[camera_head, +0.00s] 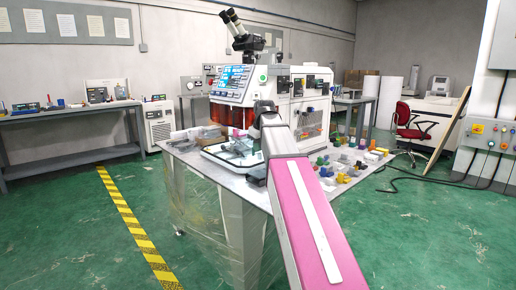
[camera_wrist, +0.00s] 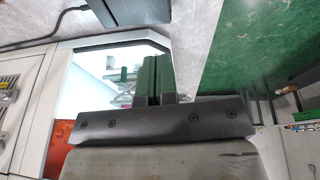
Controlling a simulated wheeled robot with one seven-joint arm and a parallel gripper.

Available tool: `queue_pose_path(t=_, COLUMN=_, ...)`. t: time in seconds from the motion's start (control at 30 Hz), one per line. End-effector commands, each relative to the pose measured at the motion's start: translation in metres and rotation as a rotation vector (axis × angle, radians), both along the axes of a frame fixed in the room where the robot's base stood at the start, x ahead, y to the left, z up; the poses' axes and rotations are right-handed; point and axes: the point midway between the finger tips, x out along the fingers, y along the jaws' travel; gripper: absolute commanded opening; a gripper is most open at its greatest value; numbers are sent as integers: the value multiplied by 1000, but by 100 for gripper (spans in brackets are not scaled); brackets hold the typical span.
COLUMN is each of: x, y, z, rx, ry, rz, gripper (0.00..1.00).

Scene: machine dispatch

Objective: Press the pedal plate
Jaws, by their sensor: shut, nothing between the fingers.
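A dark grey block with a black cable beside it (camera_wrist: 140,10), which looks like the pedal, lies on the grey tabletop at the top edge of the wrist view and is partly cut off. I cannot make out its plate separately. In the head view a dark grey piece (camera_head: 257,174) shows at the table's near edge, partly behind my arm; I cannot tell if it is the same thing. My gripper (camera_wrist: 157,62) has its green fingers together and empty, apart from the block, over the edge of a white tray. In the head view my arm mostly hides the gripper.
The white machine (camera_head: 300,108) with a screen and microscope stands on the table (camera_head: 205,168). A bright white tray (camera_wrist: 95,75) lies before it. Several coloured blocks (camera_head: 345,170) crowd the table's right side. Green floor (camera_wrist: 265,45) lies beyond the table edge.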

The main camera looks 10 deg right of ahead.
Motion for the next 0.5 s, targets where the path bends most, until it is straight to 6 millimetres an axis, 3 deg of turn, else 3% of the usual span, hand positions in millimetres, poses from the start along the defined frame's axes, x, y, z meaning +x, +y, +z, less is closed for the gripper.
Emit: queue_pose_path(t=0.5, x=15, y=-27, z=18, rx=92, ry=53, rz=0, gripper=0)
